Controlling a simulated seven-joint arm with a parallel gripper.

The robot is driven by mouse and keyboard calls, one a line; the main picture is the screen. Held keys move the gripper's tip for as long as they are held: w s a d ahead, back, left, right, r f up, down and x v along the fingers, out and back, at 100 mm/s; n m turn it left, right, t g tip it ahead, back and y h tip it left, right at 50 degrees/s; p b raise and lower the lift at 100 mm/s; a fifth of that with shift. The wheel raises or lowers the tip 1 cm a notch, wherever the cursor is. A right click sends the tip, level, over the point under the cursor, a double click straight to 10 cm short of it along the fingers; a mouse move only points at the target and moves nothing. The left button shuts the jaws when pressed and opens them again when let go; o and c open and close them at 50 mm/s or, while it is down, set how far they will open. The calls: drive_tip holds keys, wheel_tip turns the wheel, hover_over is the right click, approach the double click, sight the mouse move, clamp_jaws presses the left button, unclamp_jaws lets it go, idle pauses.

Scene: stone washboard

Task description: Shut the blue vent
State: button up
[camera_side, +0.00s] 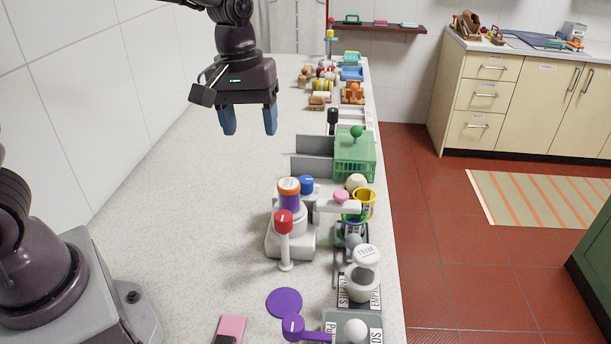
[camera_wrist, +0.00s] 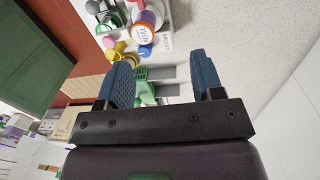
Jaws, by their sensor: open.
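A round blue cap (camera_side: 306,185), the likeliest blue vent, sits on the white device (camera_side: 285,240) with a purple and orange top. It also shows in the wrist view (camera_wrist: 145,51). I cannot tell whether it is open or shut. A red knob (camera_side: 283,222) stands on a white stem at the front of the same device. My gripper (camera_side: 250,134) is open and empty, its blue fingers pointing down, high above the counter and to the upper left of the device. In the wrist view my gripper (camera_wrist: 161,60) has its fingers wide apart with nothing between them.
A green basket (camera_side: 354,158) with a green knob stands behind the device, beside grey panels (camera_side: 312,155). Yellow and pink pieces crowd the device's right side. A purple disc (camera_side: 284,303) lies in front. The counter's left half (camera_side: 190,210) is clear.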

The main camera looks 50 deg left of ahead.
sight(306, 179)
drive_tip(key=w+a+f+n, duration=0.1)
drive_tip(key=w+f+n, duration=0.2)
drive_tip(key=w+n, duration=0.45)
drive_tip(key=w+a+f+n, duration=0.1)
drive_tip(key=w+f+n, duration=0.3)
drive_tip(key=n, duration=0.7)
drive_tip(key=shift+g+y, duration=0.3)
drive_tip(key=shift+y, duration=0.1)
drive_tip(key=f, duration=0.7)
drive_tip(key=w+f, duration=0.1)
drive_tip(key=f, duration=0.2)
drive_tip(key=shift+d+f, duration=0.25)
drive_tip(key=shift+c, duration=0.4)
drive_tip(key=c, duration=0.9)
drive_tip(key=shift+o, duration=0.2)
